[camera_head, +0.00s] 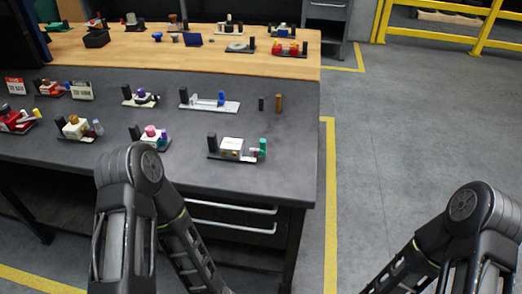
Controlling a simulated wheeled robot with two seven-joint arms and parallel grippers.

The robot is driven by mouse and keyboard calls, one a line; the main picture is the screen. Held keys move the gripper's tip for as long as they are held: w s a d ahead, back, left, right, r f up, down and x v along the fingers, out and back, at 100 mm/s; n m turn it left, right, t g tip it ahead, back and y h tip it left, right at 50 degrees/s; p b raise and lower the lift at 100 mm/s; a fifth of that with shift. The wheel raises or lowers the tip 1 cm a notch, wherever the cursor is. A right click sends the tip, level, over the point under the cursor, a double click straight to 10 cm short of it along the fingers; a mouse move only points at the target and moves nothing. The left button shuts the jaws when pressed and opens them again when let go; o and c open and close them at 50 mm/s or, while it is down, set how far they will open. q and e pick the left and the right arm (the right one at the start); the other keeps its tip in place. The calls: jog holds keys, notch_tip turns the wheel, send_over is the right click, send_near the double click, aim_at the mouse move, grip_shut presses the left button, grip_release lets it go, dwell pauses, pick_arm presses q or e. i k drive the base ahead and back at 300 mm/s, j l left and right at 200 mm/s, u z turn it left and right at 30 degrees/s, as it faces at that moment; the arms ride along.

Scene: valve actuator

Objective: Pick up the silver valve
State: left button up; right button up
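I cannot tell for sure which part is the silver valve. A pale, silvery part (231,147) with a green end sits on a dark plate near the front right of the dark table. Another pale, silvery part (211,101) with a blue piece lies on a white plate behind it. Both my arms show at the bottom, the left one in front of the table's front edge and the right one over the floor at the right. Neither gripper shows; both lie below the frame.
The dark table (290,181) holds several other valve assemblies, including ones with purple tops (141,94) and a red one (16,121). A brown cylinder (278,103) stands near its right edge. A wooden table (240,61) is behind. Floor on the right is clear.

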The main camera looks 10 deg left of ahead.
aim_at(231, 149)
jog(key=i+j, duration=0.35)
jog(key=j, duration=0.15)
jog(key=i+j, duration=0.35)
jog(key=j, duration=0.15)
